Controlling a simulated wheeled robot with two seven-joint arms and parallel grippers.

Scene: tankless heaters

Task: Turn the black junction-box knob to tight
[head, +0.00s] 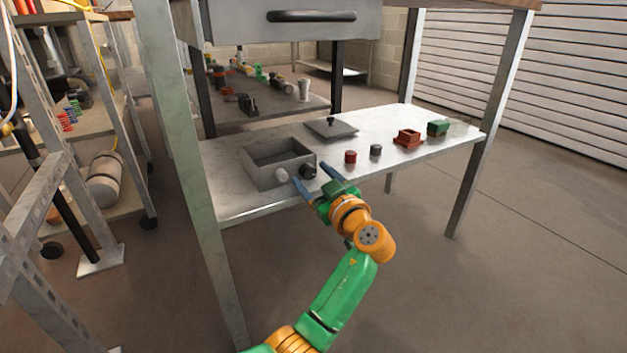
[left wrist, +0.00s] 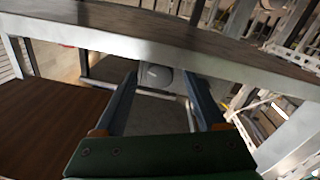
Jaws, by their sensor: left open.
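The grey junction box (head: 254,177) stands open-topped on the lower steel shelf. Its black knob (head: 308,171) is on the near side wall, toward the right corner, with a pale knob (head: 281,175) to its left. My left gripper (head: 311,174) is open, and its two blue-grey fingers appear either side of the black knob in the head view. I cannot tell whether they touch it. In the left wrist view the open fingers (left wrist: 160,92) frame a pale rounded thing (left wrist: 157,75); the black knob is not clear there. My right gripper is out of view.
A flat grey lid (head: 331,129) lies behind the box. A red knob (head: 350,157), a dark cap (head: 376,150), a red-brown box (head: 408,139) and a green block (head: 438,127) stand to the right. A drawer (head: 290,20) overhangs the shelf; a table leg (head: 185,160) stands left.

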